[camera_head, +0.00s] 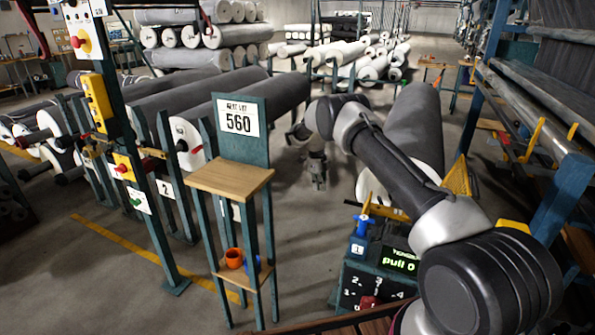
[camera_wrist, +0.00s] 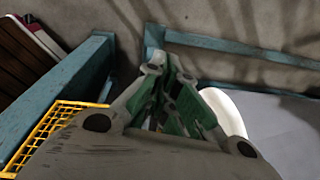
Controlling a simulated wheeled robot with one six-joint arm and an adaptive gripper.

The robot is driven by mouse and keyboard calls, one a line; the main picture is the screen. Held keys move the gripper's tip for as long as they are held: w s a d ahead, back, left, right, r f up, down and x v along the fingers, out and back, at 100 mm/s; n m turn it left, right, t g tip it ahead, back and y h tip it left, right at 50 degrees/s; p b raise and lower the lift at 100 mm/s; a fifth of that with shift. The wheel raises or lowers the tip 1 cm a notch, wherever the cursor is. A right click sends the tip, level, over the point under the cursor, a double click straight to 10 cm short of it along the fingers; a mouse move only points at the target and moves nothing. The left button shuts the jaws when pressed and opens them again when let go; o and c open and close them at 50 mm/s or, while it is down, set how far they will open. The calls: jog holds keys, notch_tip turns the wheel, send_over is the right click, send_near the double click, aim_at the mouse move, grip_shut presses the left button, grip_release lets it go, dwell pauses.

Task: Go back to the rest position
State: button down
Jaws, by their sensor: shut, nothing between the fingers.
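My arm reaches from the lower right to the middle of the head view. My gripper (camera_head: 319,183) hangs at its end, pointing down over the floor, left of a large grey roll (camera_head: 415,130). In the wrist view my gripper (camera_wrist: 178,75) shows its fingers drawn together with nothing held between them. The white end and grey side of a roll (camera_wrist: 285,110) show to the right of the fingers there.
A control box (camera_head: 385,265) stands below my arm. Grey rolls (camera_head: 250,95) lie in racks behind.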

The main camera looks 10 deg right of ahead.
jog(key=s+f+n+g, duration=0.2)
jog(key=s+n, duration=0.7)
jog(key=n, duration=0.2)
jog(key=s+d+r+n+y, duration=0.1)
jog(key=s+r+n, duration=0.6)
jog(key=s+r, duration=0.5)
jog(key=s+d+r+n, duration=0.2)
jog(key=s+r+n, duration=0.6)
jog(key=r, duration=0.7)
jog(key=s+r+t, duration=0.2)
jog(key=s+r, duration=0.3)
jog(key=s, duration=0.3)
jog(key=s+d+r+t, duration=0.1)
jog(key=s+r+t, duration=0.1)
jog(key=s+r, duration=0.3)
jog(key=s+d+r+t, duration=0.1)
jog(key=s+r, duration=0.4)
jog(key=s, duration=0.8)
jog(key=shift+d+r+n+t, duration=0.25)
jog(key=shift+n+t, duration=0.15)
jog(key=shift+t, duration=0.5)
